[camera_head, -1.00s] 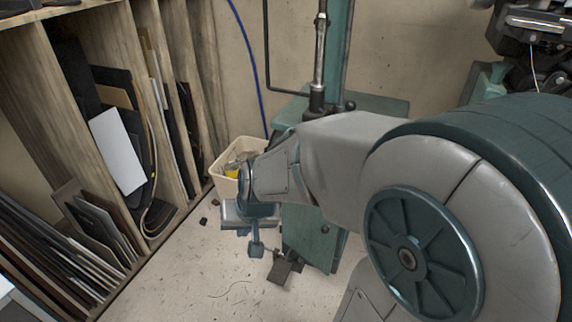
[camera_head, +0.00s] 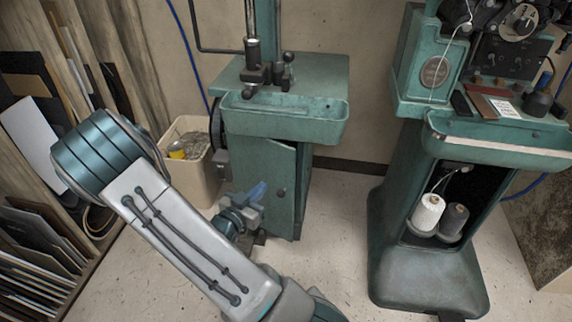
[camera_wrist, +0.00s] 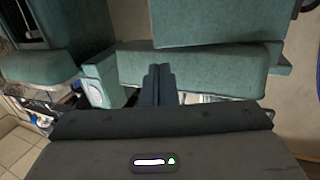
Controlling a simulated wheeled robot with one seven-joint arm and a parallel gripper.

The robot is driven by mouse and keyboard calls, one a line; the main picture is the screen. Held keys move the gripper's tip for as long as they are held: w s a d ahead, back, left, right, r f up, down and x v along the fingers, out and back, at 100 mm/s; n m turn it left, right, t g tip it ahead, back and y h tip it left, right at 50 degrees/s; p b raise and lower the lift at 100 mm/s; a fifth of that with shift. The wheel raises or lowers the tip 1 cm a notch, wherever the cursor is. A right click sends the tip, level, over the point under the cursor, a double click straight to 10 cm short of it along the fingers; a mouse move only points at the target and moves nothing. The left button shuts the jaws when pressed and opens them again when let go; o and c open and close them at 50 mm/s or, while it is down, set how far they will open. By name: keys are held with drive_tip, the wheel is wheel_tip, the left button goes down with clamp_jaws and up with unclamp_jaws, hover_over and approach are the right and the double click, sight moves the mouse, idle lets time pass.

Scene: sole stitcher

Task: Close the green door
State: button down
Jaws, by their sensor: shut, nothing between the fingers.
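The green door (camera_head: 268,172) is on the front of the green machine's cabinet in the middle of the head view, below its tray. It has a small dark round knob (camera_head: 281,193). Its right edge looks slightly out from the cabinet frame, though the gap is hard to judge. My gripper (camera_head: 258,192) is shut and empty in front of the door's lower left part, left of the knob. I cannot tell whether it touches the door. In the wrist view my shut fingers (camera_wrist: 158,72) overlap a green panel (camera_wrist: 200,70); which part of the machine this is, I cannot tell.
The green tray (camera_head: 285,115) juts out above the door. A cream bin (camera_head: 190,185) stands left of the cabinet. A second green machine (camera_head: 425,265) with thread spools (camera_head: 430,213) stands at right. Floor between the machines is clear. A wooden rack (camera_head: 130,45) is at left.

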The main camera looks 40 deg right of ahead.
drive_tip(key=b, duration=0.3)
approach(292, 154)
drive_tip(key=shift+h, duration=0.3)
drive_tip(key=x, duration=0.6)
drive_tip(key=shift+w+d+f, duration=0.25)
drive_tip(key=shift+d+f, duration=0.05)
drive_tip(key=shift+d, duration=0.05)
